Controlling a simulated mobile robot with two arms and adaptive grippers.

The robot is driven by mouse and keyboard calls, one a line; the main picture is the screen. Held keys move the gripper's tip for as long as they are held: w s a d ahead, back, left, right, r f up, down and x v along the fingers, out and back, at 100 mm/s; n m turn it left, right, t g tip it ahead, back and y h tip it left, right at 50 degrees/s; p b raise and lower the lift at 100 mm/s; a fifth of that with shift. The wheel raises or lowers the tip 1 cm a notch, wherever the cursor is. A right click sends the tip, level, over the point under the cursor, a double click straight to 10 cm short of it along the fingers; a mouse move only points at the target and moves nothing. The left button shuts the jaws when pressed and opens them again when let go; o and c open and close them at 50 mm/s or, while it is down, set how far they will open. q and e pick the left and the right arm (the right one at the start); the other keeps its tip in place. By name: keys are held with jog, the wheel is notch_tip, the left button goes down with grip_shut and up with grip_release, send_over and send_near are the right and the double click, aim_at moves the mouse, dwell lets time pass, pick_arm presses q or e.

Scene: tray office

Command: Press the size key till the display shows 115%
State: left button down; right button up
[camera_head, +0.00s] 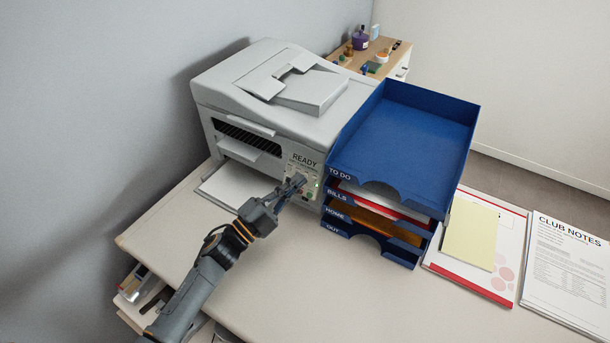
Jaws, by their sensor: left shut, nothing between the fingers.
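A light grey printer (262,88) stands on the desk near the wall. Its control panel (304,168) is on the front right face, with a display (304,160) that reads READY. Smaller text below it is too small to read. My left gripper (299,180) is shut and empty, with its fingertips at the panel's keys, just under the display. I cannot tell whether the tips touch a key. The fingers hide part of the panel, and I cannot make out which key is the size key. My right gripper is not in view.
A blue stacked letter tray (398,130) labelled TO DO, BILLS, HOME and OUT stands close to the panel's right. A yellow pad (468,235) and a CLUB NOTES sheet (570,265) lie farther right. The desk front (270,270) is clear.

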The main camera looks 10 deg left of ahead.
pick_arm(q)
jog(key=shift+w+d+f, duration=0.1)
jog(key=shift+w, duration=0.05)
dwell(0.4)
jog(key=shift+w+b, duration=0.25)
jog(key=shift+b, duration=0.1)
jog(key=shift+w+d+f+b, duration=0.2)
jog(key=shift+w+f+b, duration=0.05)
jog(key=shift+w+b, duration=0.05)
dwell(0.5)
jog(key=shift+s+r, duration=0.15)
dwell(0.3)
jog(key=shift+s+a+r+p, duration=0.15)
jog(key=shift+p, duration=0.2)
jog(key=shift+s+a+r, duration=0.1)
jog(key=shift+s+a, duration=0.05)
jog(key=shift+s, duration=0.25)
